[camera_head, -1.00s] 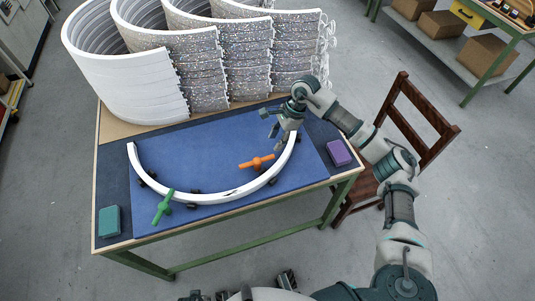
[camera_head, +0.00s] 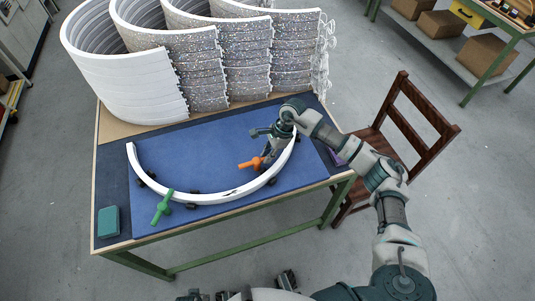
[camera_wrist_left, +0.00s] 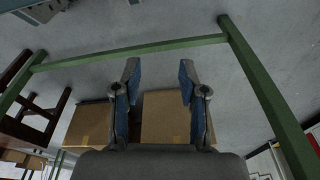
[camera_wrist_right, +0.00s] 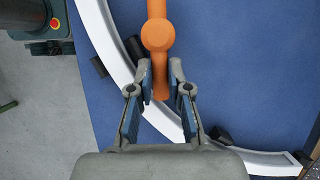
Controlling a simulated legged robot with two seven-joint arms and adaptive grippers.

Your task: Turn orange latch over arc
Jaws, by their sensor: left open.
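The orange latch (camera_head: 250,163) is on the blue work surface, at the inner side of the white arc (camera_head: 225,195). In the right wrist view the latch (camera_wrist_right: 158,35) has a round hub with an arm pointing back between my fingers. My right gripper (camera_wrist_right: 161,82) has its fingers on both sides of that arm, close against it. In the head view my right gripper (camera_head: 269,153) comes down over the latch and hides part of it. My left gripper (camera_wrist_left: 158,75) is open and empty in the left wrist view, away from the arc.
A green latch (camera_head: 162,207) stands at the arc's front left. A teal block (camera_head: 109,221) lies at the table's left corner. A purple block (camera_head: 336,158) is mostly hidden behind my right arm. Stacked glitter arcs (camera_head: 200,75) fill the back. A wooden chair (camera_head: 400,130) stands right.

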